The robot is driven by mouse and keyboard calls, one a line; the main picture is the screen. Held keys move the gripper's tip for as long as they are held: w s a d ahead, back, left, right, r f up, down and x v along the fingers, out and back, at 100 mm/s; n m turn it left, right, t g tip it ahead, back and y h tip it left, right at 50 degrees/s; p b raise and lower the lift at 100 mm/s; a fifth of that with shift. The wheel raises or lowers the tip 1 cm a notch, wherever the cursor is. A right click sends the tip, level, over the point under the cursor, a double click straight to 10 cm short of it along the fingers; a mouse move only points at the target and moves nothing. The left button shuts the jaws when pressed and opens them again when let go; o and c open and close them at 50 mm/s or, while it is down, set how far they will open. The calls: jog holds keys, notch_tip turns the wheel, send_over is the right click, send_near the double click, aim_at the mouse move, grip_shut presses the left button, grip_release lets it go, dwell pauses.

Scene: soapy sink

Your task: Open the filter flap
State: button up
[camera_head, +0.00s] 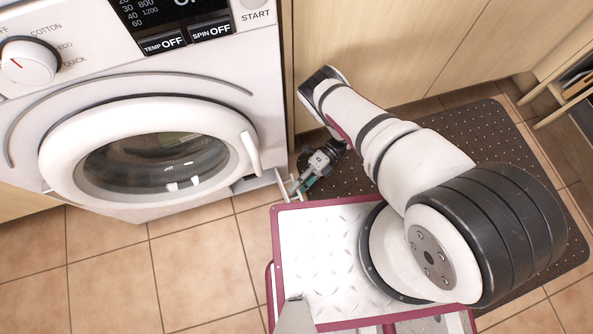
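A white washing machine (60,105) with a round door stands on the left; the door looks closed. At the machine's lower right corner, a small grey recessed area (251,184) shows below the door. A thin pale panel (283,186), which looks like the filter flap, sticks out from that corner, seen nearly edge-on. My gripper (294,190) is low beside this panel, at its right, close to the floor. Its fingers are small and partly merged with the panel, so I cannot tell whether they touch it or how far they are apart.
A dark dotted mat (505,125) lies on the tiled floor under and behind my arm. Wooden cabinet fronts (400,45) stand close behind the arm. A shelf (570,85) is at the far right. Bare tiles (110,270) are clear before the machine.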

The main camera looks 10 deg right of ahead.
jog(key=v, duration=0.7)
jog(key=shift+w+d, duration=0.15)
jog(key=shift+w, duration=0.05)
jog(key=shift+s, duration=0.1)
dwell(0.4)
